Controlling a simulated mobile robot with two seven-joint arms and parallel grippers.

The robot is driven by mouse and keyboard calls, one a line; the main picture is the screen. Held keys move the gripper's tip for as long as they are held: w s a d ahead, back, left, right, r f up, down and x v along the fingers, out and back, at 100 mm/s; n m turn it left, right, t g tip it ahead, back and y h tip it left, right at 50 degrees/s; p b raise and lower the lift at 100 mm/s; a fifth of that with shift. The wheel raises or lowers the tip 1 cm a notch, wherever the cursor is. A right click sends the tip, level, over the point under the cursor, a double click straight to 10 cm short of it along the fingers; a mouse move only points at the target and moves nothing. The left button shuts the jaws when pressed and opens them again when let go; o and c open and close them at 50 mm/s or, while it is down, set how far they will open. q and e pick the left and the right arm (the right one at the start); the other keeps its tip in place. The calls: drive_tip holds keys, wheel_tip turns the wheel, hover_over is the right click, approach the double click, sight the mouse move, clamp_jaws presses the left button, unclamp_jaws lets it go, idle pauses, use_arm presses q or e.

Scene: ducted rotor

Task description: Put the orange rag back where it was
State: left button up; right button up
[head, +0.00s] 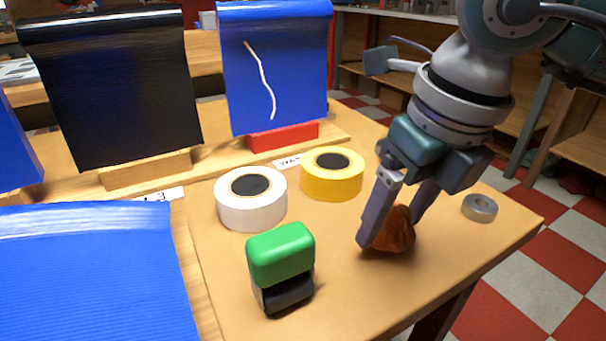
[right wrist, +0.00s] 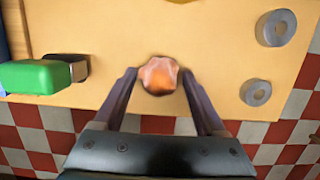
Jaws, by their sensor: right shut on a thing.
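The orange rag (head: 398,236) is a small crumpled brown-orange lump at the right part of the wooden table (head: 345,285). My right gripper (head: 390,229) points down with its two fingers on either side of the rag and is shut on it. The rag is at the tabletop; I cannot tell whether it touches the wood. In the right wrist view the rag (right wrist: 159,76) shows between the fingertips. My left gripper is not in view.
A white tape roll (head: 250,212) and a yellow one (head: 332,186) stand left of the gripper. A green-topped stamp (head: 280,255) is nearer. A grey ring (head: 479,209) lies right; the wrist view shows another larger ring (right wrist: 276,28). Blue and black sheets stand behind.

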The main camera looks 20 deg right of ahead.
drive_tip(key=shift+x, duration=0.85)
drive_tip(key=shift+s, duration=0.2)
drive_tip(key=shift+f, duration=0.1)
drive_tip(key=o, duration=1.4)
